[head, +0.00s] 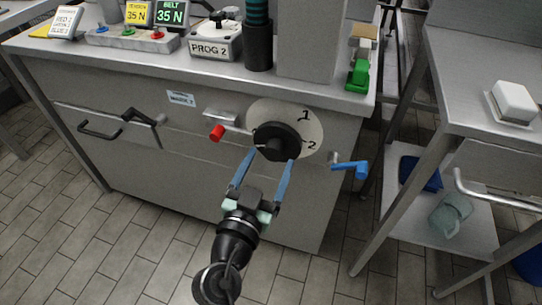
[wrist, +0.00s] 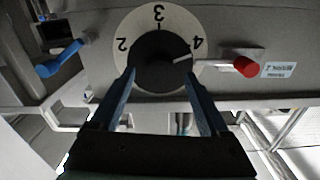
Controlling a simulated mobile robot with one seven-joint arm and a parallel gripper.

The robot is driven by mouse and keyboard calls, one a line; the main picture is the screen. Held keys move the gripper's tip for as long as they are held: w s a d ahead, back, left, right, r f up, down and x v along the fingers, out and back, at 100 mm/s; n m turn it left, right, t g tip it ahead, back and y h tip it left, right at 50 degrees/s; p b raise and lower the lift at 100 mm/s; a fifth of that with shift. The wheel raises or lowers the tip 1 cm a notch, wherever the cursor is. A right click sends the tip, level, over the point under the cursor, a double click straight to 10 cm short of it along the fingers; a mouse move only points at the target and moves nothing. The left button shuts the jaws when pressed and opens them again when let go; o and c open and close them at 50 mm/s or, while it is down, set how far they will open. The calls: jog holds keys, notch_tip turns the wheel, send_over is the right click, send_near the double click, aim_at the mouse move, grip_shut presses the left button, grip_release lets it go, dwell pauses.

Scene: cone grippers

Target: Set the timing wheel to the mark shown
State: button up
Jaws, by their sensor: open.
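The timing wheel is a black round knob (head: 276,142) on a pale numbered dial (head: 312,122) on the cabinet front. In the head view, 1 and 2 show at its right. In the wrist view, the dial (wrist: 136,24) shows 2, 3 and 4, and a white pointer line on the knob (wrist: 160,48) points close to 4. A box on the cabinet top bears a plate reading PROG 2 (head: 209,48). My gripper (head: 270,163) is open, its blue fingers reaching to either side of the knob; I cannot tell whether they touch it.
A red-ended handle (head: 217,133) sticks out left of the dial, and a blue crank (head: 350,168) right of it. A black handle (head: 137,115) is farther left. Tiled floor lies open in front. A metal table with a white block (head: 513,101) stands at the right.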

jog(key=shift+x, duration=1.05)
grip_shut()
jog(key=shift+n, duration=0.3)
